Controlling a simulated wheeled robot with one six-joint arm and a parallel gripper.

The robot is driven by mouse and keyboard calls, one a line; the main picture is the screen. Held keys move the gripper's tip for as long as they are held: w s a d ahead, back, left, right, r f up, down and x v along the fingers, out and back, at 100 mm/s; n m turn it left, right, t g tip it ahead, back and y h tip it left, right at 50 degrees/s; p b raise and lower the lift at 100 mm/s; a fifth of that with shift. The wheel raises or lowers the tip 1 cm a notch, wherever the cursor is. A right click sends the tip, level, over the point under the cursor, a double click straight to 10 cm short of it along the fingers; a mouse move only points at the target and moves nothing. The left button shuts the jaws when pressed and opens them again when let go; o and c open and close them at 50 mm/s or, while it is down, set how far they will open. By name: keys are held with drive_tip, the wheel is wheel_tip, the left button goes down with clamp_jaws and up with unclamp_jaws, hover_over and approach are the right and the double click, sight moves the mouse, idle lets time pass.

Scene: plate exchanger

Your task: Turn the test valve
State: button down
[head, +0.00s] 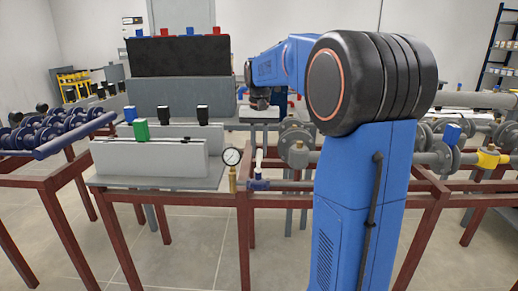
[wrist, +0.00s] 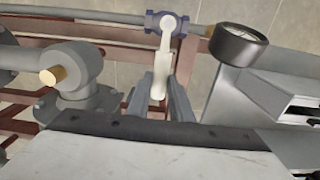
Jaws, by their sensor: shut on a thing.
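The test valve has a small blue body (wrist: 166,22) with a white lever handle (wrist: 162,62), at the top middle of the wrist view. In the head view its blue body (head: 258,185) sits low beside the pressure gauge, with the white handle (head: 258,158) standing roughly upright. My gripper (wrist: 160,90) is shut on the white handle, with one grey finger on each side of it. The handle's lower end is partly hidden between the fingers. In the head view the fingers are too small to make out clearly.
The round pressure gauge (wrist: 238,45) is close to the right of the handle; it also shows in the head view (head: 232,157). A grey flanged pipe fitting (wrist: 75,75) stands close on the left. A grey bench plate (head: 160,180) carries white blocks. Red frames run below.

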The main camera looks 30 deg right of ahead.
drive_tip(key=s+d+m, duration=0.2)
drive_tip(key=s+m, duration=0.9)
drive_tip(key=m, duration=0.7)
drive_tip(key=shift+s, duration=0.25)
idle(0.5)
drive_tip(key=c, duration=1.6)
unclamp_jaws()
drive_tip(key=shift+r, duration=0.1)
wheel_tip(320, 180, up, 17)
drive_tip(key=shift+r, duration=0.15)
